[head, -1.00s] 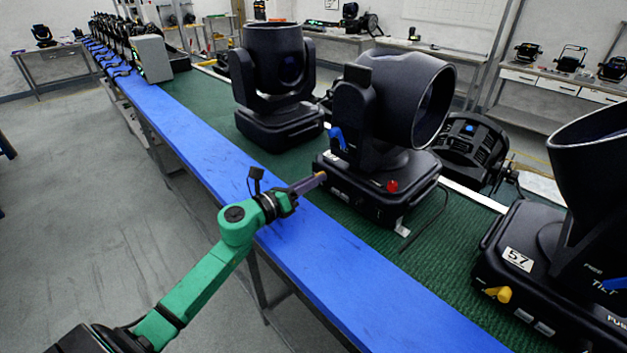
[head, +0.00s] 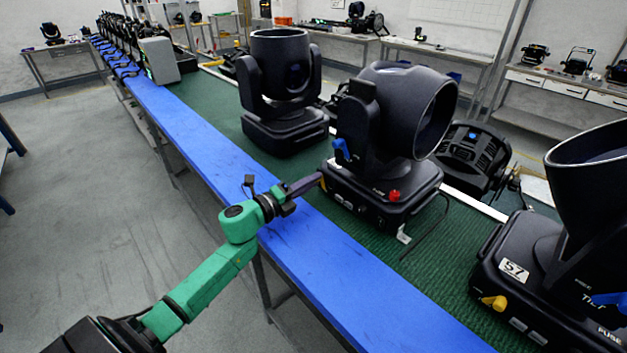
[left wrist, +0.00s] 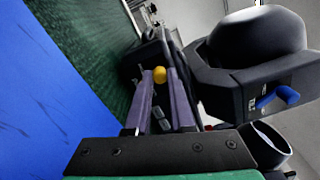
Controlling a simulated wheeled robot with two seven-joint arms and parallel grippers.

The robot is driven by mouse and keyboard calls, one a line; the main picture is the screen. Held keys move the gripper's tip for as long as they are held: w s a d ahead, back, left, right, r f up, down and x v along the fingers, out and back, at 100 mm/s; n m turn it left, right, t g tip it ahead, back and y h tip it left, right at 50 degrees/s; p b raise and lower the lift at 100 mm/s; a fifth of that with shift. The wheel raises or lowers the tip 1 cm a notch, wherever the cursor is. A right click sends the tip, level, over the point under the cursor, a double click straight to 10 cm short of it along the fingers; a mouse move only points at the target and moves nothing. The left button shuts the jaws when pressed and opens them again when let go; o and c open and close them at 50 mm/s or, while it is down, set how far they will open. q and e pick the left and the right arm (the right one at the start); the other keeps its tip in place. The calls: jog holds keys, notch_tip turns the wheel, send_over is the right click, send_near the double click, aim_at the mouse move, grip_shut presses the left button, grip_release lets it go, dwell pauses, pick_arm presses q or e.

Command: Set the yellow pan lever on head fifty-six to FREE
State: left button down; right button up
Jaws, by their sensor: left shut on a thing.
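The middle moving head (head: 392,122) stands on the green bench top, left of the head labelled 57; I cannot read a number on it. A small yellow lever (head: 323,184) shows at the left end of its base (head: 380,195). My left gripper (head: 319,178) reaches it from the bench's front side. In the left wrist view the yellow lever (left wrist: 159,74) sits between the two purple fingertips, and the gripper (left wrist: 163,82) is shut on it. The fingers partly hide the lever, and I cannot read its setting. My right gripper is out of view.
A blue tilt lever (head: 341,148) and a red knob (head: 394,196) are on the same head. The head labelled 57 (head: 514,270) has its own yellow lever (head: 494,302). Another head (head: 285,130) stands behind left. The blue bench strip (head: 350,265) is clear in front.

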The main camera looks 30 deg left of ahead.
pick_arm(q)
jog(key=shift+w+a+f+n+p, duration=0.1)
jog(key=shift+a+n+p, duration=0.1)
jog(key=shift+n, duration=0.4)
jog(key=shift+a+n+p, duration=0.1)
jog(key=shift+n+p, duration=0.05)
jog(key=shift+n, duration=0.45)
jog(key=c, duration=0.8)
grip_release()
jog(key=shift+a, duration=0.1)
jog(key=shift+s+f, duration=0.15)
jog(key=shift+s, duration=0.05)
jog(key=b+v, duration=0.2)
jog(key=v, duration=1.1)
jog(key=shift+s+a+b, duration=0.15)
jog(key=shift+s+b, duration=0.15)
jog(key=shift+b, duration=0.1)
jog(key=shift+s+a, duration=0.1)
jog(key=shift+s, duration=0.2)
